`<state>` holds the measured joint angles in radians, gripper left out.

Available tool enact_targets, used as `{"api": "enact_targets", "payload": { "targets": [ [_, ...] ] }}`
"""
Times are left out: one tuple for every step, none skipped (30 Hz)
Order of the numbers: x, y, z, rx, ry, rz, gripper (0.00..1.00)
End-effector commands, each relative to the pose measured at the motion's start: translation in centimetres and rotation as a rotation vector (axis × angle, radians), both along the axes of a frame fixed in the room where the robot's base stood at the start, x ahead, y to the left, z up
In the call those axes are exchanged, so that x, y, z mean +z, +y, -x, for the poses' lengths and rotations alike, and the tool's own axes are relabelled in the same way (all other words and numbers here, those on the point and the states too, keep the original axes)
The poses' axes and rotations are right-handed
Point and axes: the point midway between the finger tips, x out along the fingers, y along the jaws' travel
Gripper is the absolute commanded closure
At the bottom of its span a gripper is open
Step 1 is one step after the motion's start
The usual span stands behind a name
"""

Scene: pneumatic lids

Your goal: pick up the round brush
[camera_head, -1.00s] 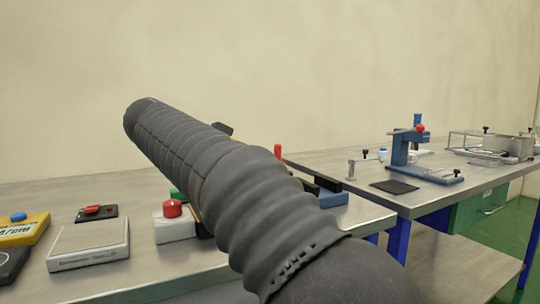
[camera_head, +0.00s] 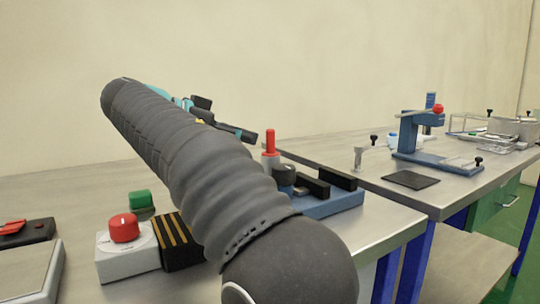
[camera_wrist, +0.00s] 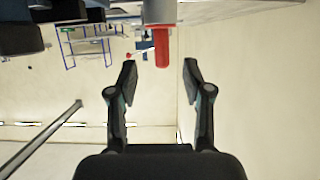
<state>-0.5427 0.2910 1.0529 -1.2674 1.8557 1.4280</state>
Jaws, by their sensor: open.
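A red-topped upright piece (camera_head: 270,142) with a grey lower part stands at the blue stand (camera_head: 335,204) on the near bench. It may be the round brush, but no bristles show. In the wrist view, which looks upside down, the red piece (camera_wrist: 162,47) shows between the two finger lines, near the tips and apart from both. My gripper (camera_head: 230,118) is open and empty, left of and slightly above the red piece in the head view. It also shows in the wrist view (camera_wrist: 160,75). My arm hides part of the bench.
A grey box with a red knob (camera_head: 124,228), a green button (camera_head: 139,199) and a black striped block (camera_head: 180,243) stand left of the blue stand. A short dark knob (camera_head: 284,174) and black bars stand close by the red piece. A blue press (camera_head: 410,138) stands on the far bench.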

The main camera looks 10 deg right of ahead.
Motion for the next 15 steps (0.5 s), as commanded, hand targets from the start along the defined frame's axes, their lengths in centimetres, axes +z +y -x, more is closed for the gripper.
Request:
{"api": "enact_targets", "payload": {
  "targets": [
    [-0.6, -0.8, -0.2, -0.002, 0.000, 0.000, 0.50],
    [-0.7, -1.2, -0.4, -0.003, 0.000, 0.000, 0.50],
    [-0.8, -1.6, -0.5, -0.002, 0.000, 0.000, 0.50],
    [-0.9, -1.9, -0.6, -0.002, 0.000, 0.000, 0.50],
    [-0.9, -2.1, -0.7, -0.002, 0.000, 0.000, 0.50],
    [-1.0, -2.4, -0.8, -0.002, 0.000, 0.000, 0.50],
    [-1.0, -2.5, -0.8, -0.002, 0.000, 0.000, 0.50],
    [-1.0, -2.6, -0.8, -0.002, 0.000, 0.000, 0.50],
    [-1.0, -2.7, -0.9, -0.002, 0.000, 0.000, 0.50],
    [-1.0, -2.8, -0.9, -0.003, 0.000, 0.000, 0.50],
    [-1.1, -2.9, -1.0, -0.003, 0.000, 0.000, 0.50],
    [-1.2, -3.2, -1.0, -0.004, 0.000, 0.000, 0.50],
    [-1.3, -3.4, -1.1, -0.004, 0.000, 0.000, 0.50],
    [-1.4, -3.7, -1.3, -0.005, 0.001, 0.000, 0.50],
    [-1.6, -4.2, -1.4, -0.005, 0.000, 0.000, 0.50]
  ]
}}
